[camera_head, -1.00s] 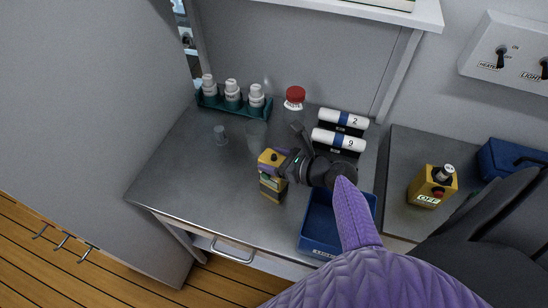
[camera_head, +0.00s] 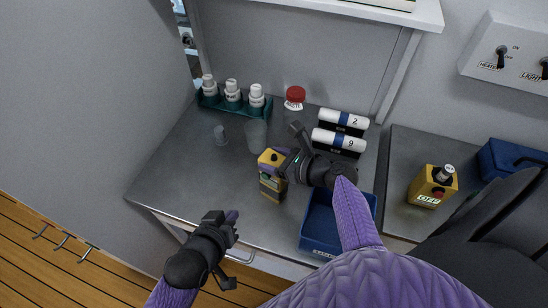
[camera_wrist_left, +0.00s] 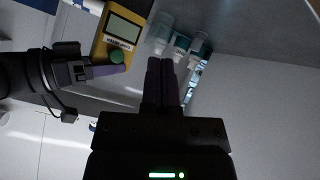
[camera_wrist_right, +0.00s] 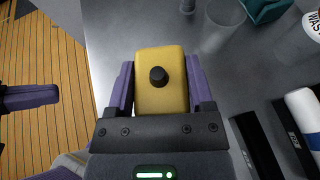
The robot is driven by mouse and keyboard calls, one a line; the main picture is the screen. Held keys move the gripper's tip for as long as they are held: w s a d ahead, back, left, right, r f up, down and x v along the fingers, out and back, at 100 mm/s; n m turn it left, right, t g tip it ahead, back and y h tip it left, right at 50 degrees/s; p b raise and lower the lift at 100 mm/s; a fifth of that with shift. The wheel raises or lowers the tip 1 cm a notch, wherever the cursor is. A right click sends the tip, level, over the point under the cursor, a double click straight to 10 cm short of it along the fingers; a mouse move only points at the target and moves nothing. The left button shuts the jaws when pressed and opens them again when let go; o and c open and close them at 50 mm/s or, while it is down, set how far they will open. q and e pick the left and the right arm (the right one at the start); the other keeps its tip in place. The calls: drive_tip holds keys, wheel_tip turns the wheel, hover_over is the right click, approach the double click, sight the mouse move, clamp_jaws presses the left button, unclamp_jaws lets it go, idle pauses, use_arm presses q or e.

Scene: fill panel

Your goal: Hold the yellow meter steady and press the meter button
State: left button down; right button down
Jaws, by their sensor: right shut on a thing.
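The yellow meter (camera_head: 271,160) stands upright on the grey worktop. My right gripper (camera_head: 284,163) is shut on it from the right. In the right wrist view the purple fingers (camera_wrist_right: 158,85) lie along both sides of the meter (camera_wrist_right: 157,60), whose top has a black knob (camera_wrist_right: 158,76). In the left wrist view the meter (camera_wrist_left: 121,32) shows its grey display and the green meter button (camera_wrist_left: 116,57). My left gripper (camera_head: 232,218) is near the worktop's front edge, left of and nearer than the meter. Its fingers (camera_wrist_left: 166,75) are together, empty and apart from the meter.
A blue bin (camera_head: 316,228) stands right of the meter. White cylinders (camera_head: 339,140) lie behind it. A clear cup (camera_head: 257,134), a red-lidded waste jar (camera_head: 294,98) and a teal bottle rack (camera_head: 233,105) are farther back.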

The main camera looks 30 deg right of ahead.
use_arm(q)
drive_tip(key=w+d, duration=0.3)
drive_tip(key=d, duration=0.5)
drive_tip(key=shift+w+d+r, duration=0.3)
drive_tip(key=shift+d+r, duration=0.05)
drive_tip(key=shift+r, duration=0.1)
idle(1.4)
drive_tip(key=shift+w+d, duration=0.2)
drive_tip(key=shift+d, duration=0.25)
drive_tip(key=shift+s+a, duration=0.2)
drive_tip(key=shift+a, duration=0.25)
use_arm(e)
unclamp_jaws()
use_arm(q)
drive_tip(key=s+a, duration=0.1)
drive_tip(key=a, duration=0.2)
drive_tip(key=s+a, duration=0.1)
drive_tip(key=a, duration=0.1)
drive_tip(key=shift+s+a, duration=0.2)
drive_tip(key=shift+s, duration=0.1)
